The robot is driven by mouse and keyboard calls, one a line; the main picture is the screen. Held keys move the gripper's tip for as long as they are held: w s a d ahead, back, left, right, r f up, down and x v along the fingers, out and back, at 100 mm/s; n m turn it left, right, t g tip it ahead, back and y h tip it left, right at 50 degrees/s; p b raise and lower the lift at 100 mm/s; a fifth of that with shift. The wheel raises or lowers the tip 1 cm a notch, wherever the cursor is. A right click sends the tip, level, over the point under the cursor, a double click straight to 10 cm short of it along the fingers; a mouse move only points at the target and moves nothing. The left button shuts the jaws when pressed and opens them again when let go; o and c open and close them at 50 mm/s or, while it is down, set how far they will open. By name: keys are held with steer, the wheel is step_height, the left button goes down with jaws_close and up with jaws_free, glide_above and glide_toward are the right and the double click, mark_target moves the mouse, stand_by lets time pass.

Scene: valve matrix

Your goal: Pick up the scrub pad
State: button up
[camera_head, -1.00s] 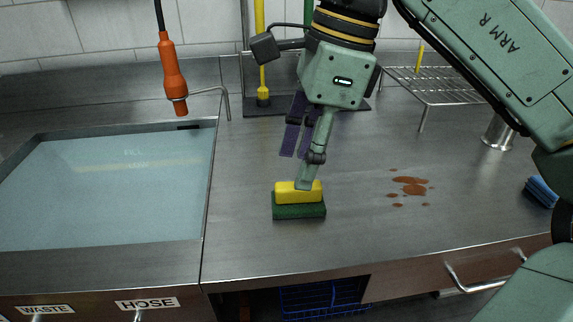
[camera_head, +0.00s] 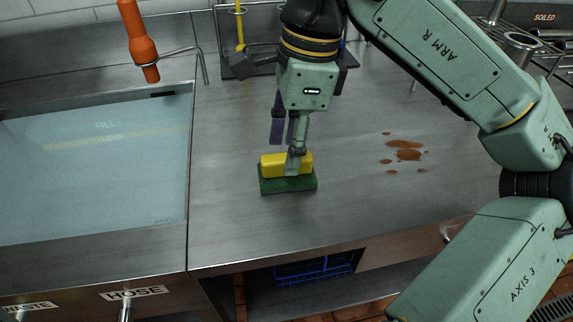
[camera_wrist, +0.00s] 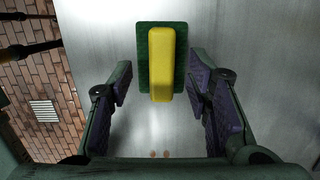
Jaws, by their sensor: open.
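The scrub pad (camera_head: 288,185) is a green block with a yellow top piece. It lies on the steel counter, right of the sink in the head view. My gripper (camera_head: 286,150) points down at it, with the near finger overlapping the yellow part in the picture. In the wrist view, the scrub pad (camera_wrist: 162,62) lies lengthwise toward the top, centred between the fingers. My gripper (camera_wrist: 160,84) is open there, with a clear gap on each side of the pad. I cannot tell whether any finger touches it.
A water-filled sink (camera_head: 90,180) is at left, with an orange hose nozzle (camera_head: 138,40) above its far side. Brown stains (camera_head: 407,152) mark the counter to the right. A wire rack (camera_head: 480,40) stands at back right. Bare counter surrounds the pad.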

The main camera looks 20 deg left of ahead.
mark_target(272, 179)
steer(key=shift+a+f, duration=0.2)
steer(key=shift+f, duration=1.25)
steer(key=shift+c, duration=0.4)
jaws_close()
